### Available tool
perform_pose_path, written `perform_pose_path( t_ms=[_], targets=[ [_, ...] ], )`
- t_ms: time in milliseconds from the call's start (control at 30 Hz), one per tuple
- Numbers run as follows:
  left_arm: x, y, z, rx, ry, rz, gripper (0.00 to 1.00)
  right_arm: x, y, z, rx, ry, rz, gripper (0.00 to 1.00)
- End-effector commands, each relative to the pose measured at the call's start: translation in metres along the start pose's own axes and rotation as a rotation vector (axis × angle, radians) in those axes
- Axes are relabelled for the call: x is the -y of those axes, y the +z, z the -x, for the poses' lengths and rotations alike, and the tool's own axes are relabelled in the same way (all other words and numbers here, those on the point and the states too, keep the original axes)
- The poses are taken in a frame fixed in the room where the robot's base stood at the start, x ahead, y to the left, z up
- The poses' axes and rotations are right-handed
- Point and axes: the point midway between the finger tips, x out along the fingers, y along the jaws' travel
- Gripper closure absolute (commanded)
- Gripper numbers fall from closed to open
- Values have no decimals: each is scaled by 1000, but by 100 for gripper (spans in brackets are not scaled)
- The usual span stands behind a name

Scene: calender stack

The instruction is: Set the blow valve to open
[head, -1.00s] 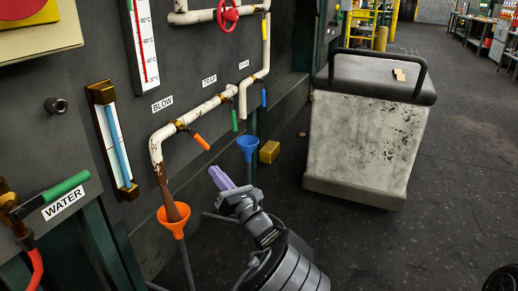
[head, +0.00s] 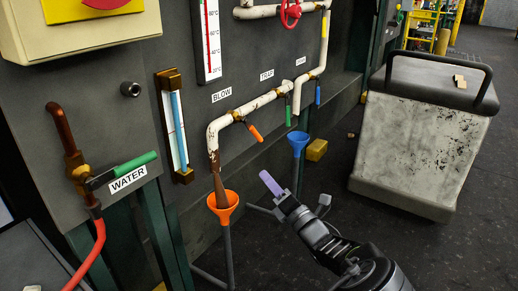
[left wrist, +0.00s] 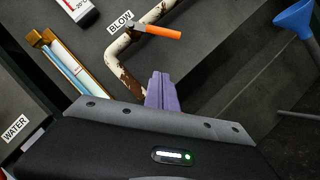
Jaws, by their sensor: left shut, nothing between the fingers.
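The blow valve's orange lever (head: 255,133) sits on a rusty white pipe (head: 217,130) beside the BLOW label (head: 221,95). The lever slants down to the right of the pipe in the head view. In the left wrist view the orange lever (left wrist: 162,32) lies beyond the fingers, under the BLOW label (left wrist: 120,22). My left gripper (head: 268,181) has purple fingers, shut and empty, below and slightly right of the lever and apart from it. The fingers also show in the left wrist view (left wrist: 162,90). My right gripper is not in view.
An orange funnel (head: 223,207) stands under the pipe's end, and a blue funnel (head: 298,143) is right of it. Green (head: 288,115) and blue (head: 317,95) levers are farther along. A worn cart (head: 415,140) stands at right. The WATER valve's green handle (head: 133,164) is at left.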

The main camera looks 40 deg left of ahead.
Motion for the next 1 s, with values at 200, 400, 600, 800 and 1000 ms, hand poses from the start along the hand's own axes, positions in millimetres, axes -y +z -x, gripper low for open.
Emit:
perform_pose_path(
  t_ms=[200, 400, 600, 800, 1000],
  targets=[
    [1, -1, -9, -2, 0, 2, 100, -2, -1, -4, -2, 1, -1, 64],
    [2, -2, -35, -3, 1, 3, 100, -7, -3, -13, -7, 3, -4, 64],
    [2, -3, -76, -3, 3, 3, 100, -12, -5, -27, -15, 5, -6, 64],
    [3, 12, -103, 3, -1, 7, 100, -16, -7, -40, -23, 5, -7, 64],
    [1, 34, -109, 1, 0, 4, 100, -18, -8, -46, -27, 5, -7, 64]
  ],
)
